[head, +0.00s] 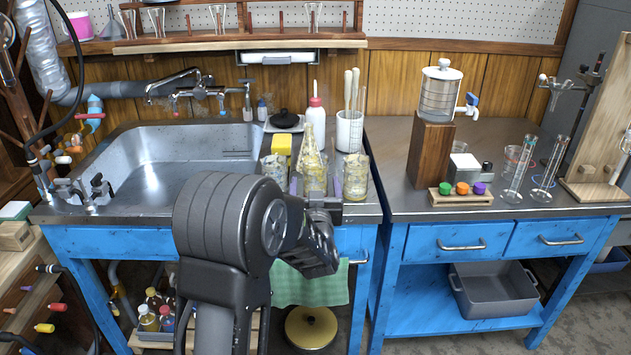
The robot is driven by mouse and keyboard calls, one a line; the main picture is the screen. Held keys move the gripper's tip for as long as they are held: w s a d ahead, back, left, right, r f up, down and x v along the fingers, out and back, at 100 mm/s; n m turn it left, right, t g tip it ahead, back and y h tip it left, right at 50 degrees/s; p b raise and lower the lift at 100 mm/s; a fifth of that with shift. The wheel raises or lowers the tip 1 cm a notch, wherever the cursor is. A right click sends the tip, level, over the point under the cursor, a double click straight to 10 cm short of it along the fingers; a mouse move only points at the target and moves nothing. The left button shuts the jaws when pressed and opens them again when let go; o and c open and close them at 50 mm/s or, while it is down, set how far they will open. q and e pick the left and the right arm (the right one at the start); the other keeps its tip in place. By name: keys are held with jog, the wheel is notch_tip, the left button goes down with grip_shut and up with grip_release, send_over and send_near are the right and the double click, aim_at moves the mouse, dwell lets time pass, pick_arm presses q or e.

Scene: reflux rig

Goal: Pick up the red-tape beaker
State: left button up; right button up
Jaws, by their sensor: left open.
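My left arm comes up from the bottom, and my left gripper (318,243) is in front of the sink counter's front edge. It is open; its fingers show only partly, and I see nothing held. Behind it on the counter stand a stained glass beaker (356,180), a stained conical flask (313,172) and another stained glass vessel (272,172), partly hidden by my arm. I cannot make out red tape on any of them. A faintly reddish glass beaker (511,156) stands on the right bench, partly behind a cylinder. My right gripper is not in view.
A steel sink (170,160) lies left. A white bottle (316,122) and a brush pot (349,132) stand behind the glassware. The right bench (395,165) holds a dispenser (439,95), a stopper rack (458,198) and tall cylinders (551,170). Its front left is clear.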

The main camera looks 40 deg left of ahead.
pick_arm(q)
jog(key=shift+w, duration=0.1)
jog(key=b+x, duration=0.1)
jog(key=x, duration=0.4)
jog(key=shift+r, duration=0.15)
jog(key=shift+c, duration=0.4)
jog(key=c, duration=1.5)
